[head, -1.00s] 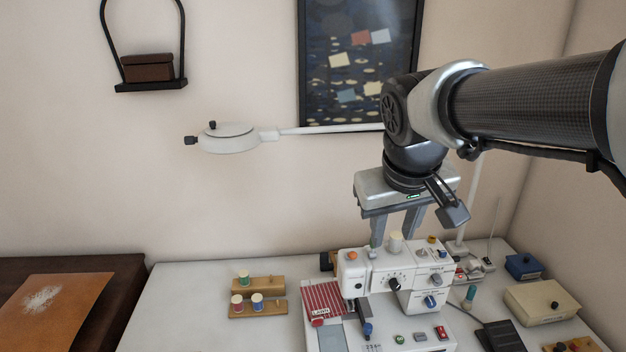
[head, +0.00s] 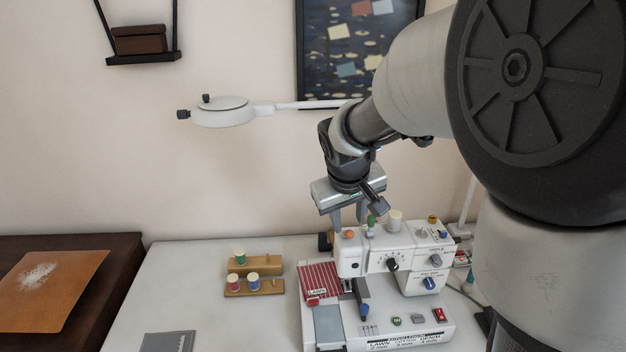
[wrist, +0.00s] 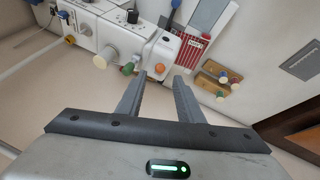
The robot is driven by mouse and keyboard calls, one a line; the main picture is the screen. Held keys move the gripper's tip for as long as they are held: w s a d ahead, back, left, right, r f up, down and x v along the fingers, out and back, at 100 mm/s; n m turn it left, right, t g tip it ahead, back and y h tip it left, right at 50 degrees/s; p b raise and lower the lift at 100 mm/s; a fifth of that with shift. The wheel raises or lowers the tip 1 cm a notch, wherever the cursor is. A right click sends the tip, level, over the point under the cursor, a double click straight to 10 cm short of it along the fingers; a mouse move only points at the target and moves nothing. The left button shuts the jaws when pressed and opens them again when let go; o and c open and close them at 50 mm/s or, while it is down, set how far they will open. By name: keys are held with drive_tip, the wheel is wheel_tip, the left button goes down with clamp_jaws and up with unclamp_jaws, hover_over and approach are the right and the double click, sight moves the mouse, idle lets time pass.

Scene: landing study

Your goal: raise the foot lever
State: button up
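The white sewing machine (head: 408,258) stands on the table, with a cream spool (head: 394,221), an orange button (head: 349,234) and a green-topped piece (head: 371,222) on top. A blue-knobbed part (head: 364,311) stands low at the needle end. I cannot tell which of these coloured parts is the foot lever. My gripper (head: 349,218) is open and empty, pointing down behind the machine's left end. In the wrist view my gripper (wrist: 160,80) has nothing between its fingers. The green piece (wrist: 128,68) and the orange button (wrist: 160,69) appear just beyond the fingertips.
Wooden thread racks (head: 254,287) stand left of the machine. A striped red cloth (head: 318,280) lies against its left end. A white lamp head (head: 223,112) hangs at the upper left. My arm hides the right side.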

sight(348, 232)
drive_tip(key=x, duration=0.5)
drive_tip(key=shift+w+f, duration=0.2)
drive_tip(key=shift+f, duration=0.15)
drive_tip(key=shift+r, duration=0.1)
clamp_jaws()
